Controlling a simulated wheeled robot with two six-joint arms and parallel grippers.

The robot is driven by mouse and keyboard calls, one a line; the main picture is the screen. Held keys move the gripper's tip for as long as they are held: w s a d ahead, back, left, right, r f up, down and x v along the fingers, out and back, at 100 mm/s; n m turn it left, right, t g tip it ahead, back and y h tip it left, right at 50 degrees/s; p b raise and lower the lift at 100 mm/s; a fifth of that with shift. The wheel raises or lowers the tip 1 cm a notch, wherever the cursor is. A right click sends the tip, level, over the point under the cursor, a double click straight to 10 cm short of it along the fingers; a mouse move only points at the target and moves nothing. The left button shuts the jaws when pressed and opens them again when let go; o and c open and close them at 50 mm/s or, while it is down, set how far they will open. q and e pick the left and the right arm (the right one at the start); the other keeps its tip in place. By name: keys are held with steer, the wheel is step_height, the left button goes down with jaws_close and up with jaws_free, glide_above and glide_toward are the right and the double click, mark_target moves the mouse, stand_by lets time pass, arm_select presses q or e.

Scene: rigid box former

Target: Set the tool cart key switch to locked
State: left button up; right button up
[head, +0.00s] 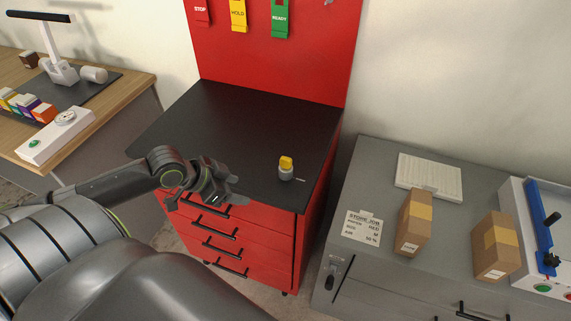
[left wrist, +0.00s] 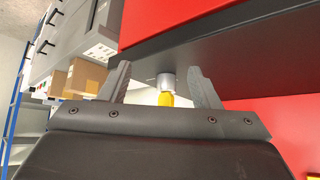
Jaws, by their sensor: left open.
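The key switch (head: 286,174) stands on the black top of the red tool cart (head: 225,120), near its front right corner. It has a grey round base and a yellow knob (head: 286,162). A small pale mark lies on the top beside it. My left gripper (head: 233,187) is open and empty at the cart's front edge, to the left of the switch and apart from it. In the left wrist view the yellow knob (left wrist: 166,99) and grey base (left wrist: 166,81) show between the two spread fingers (left wrist: 162,82), beyond them. My right gripper is not in view.
Red, yellow and green tags (head: 238,14) hang on the cart's red back panel (head: 300,60). A grey cabinet (head: 375,262) with cardboard boxes (head: 410,232) and a printed card (head: 363,227) stands at the right. A wooden bench (head: 130,85) stands at the left. The cart top is otherwise clear.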

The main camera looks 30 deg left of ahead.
arm_select(q)
steer(key=h, duration=0.1)
glide_toward(282, 167)
steer(key=v, duration=0.6)
steer(key=shift+m, duration=0.4)
steer(key=shift+x, duration=8.75)
steer(key=shift+r, duration=0.1)
steer(key=shift+c, duration=0.4)
steer(key=c, duration=0.9)
